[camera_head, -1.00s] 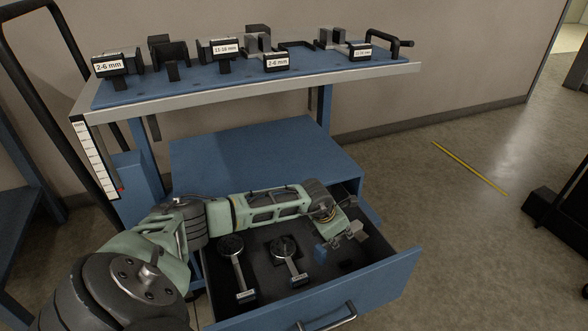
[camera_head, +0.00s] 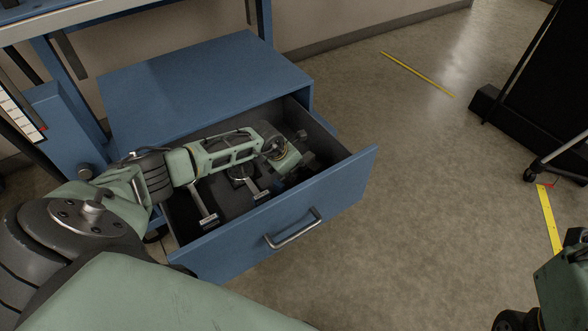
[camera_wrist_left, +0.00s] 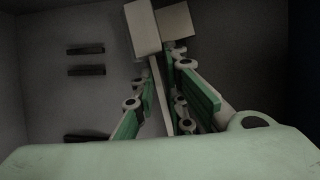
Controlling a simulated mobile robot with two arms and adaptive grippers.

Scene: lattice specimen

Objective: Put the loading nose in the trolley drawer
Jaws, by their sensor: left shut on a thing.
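The trolley drawer (camera_head: 340,188) is pulled open in the head view. My left arm reaches over it and my left gripper (camera_head: 302,160) is down inside its right part, small and dark there. In the left wrist view the left gripper (camera_wrist_left: 166,105) is shut on a thin pale stem between its green-padded fingers. Pale blocks (camera_wrist_left: 143,28) show at the stem's far end; this looks like the loading nose. Whether it touches the drawer floor I cannot tell. My right gripper is not in view; only part of my right arm shows at the lower right.
Several dark slots or bars (camera_wrist_left: 86,70) show in the wrist view. Open floor lies right.

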